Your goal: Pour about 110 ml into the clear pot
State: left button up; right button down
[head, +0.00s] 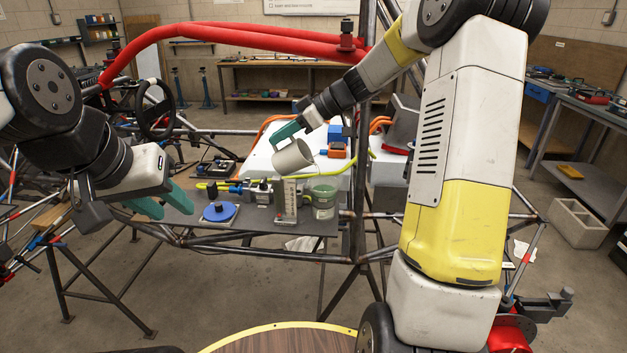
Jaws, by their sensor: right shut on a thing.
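A grey metal cup (293,158) is in my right gripper (287,133), whose teal fingers are shut on it near its upper left. The cup is tilted and hangs in the air above the work plate, up and left of the clear pot. The clear pot (324,203) stands upright on the plate and looks greenish, with a darker green band near its top. No stream from the cup is visible, and its contents are hidden. My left gripper (164,202) is open and empty at the left end of the plate, its teal fingers apart.
An upright scale panel (289,201) stands just left of the pot. A blue disc (219,211) and small fittings sit further left. A yellow-green hose (345,165) runs behind the pot. Chassis tubes, including a thick red one (230,36), surround the plate.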

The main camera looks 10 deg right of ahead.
jog(key=shift+s+d+r+t+y, duration=0.2)
jog(key=shift+d+r+t+y, duration=0.1)
jog(key=shift+d+r+y, duration=0.35)
dwell(1.4)
jog(key=shift+s+f+y, duration=0.1)
jog(key=shift+f+y, duration=0.05)
jog(key=shift+y, duration=0.1)
jog(key=shift+a+r, duration=0.2)
jog(key=shift+a, duration=0.05)
jog(key=shift+w+a+f+g+h, duration=0.25)
jog(key=shift+a+f+g+h, duration=0.25)
jog(key=shift+h, duration=0.3)
jog(key=shift+w+a+f+h, duration=0.1)
jog(key=shift+w+a+h, duration=0.1)
jog(key=shift+a+h, duration=0.35)
jog(key=shift+d+f+h, duration=0.1)
jog(key=shift+d+h, duration=0.05)
jog(key=shift+h, duration=0.4)
jog(key=shift+w+a+f+g+h, duration=0.1)
jog(key=shift+w+a+g+h, duration=0.2)
jog(key=shift+a+h, duration=0.4)
jog(key=shift+w+a+g+h, duration=0.2)
jog(key=shift+a+g+h, duration=0.2)
jog(key=shift+a+h, duration=0.3)
